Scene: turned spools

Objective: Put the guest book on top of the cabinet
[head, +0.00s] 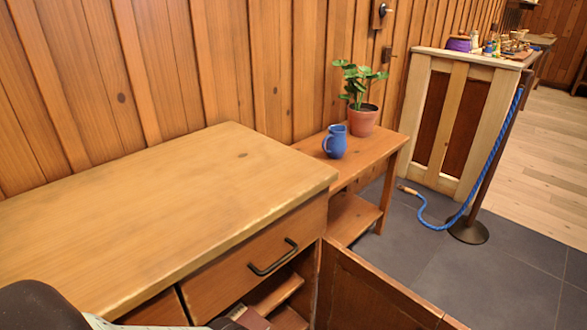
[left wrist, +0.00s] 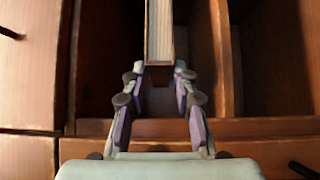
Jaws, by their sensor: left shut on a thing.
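The guest book (left wrist: 160,35), with pale page edges and a brown cover, stands on edge in an open compartment of the cabinet in the left wrist view. My left gripper (left wrist: 160,76) is shut on its near end, one finger on each side. In the head view, a reddish-brown corner that looks like the book (head: 254,319) shows low in the cabinet opening. The wooden cabinet's top (head: 170,205) is bare. The gripper's fingers are hidden in the head view, and my right gripper is not in view.
A drawer with a dark handle (head: 273,257) is above the opening. The cabinet door (head: 370,290) stands open to the right. A side table (head: 375,155) holds a blue jug (head: 335,142) and a potted plant (head: 362,118). A blue rope post (head: 468,231) stands further right.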

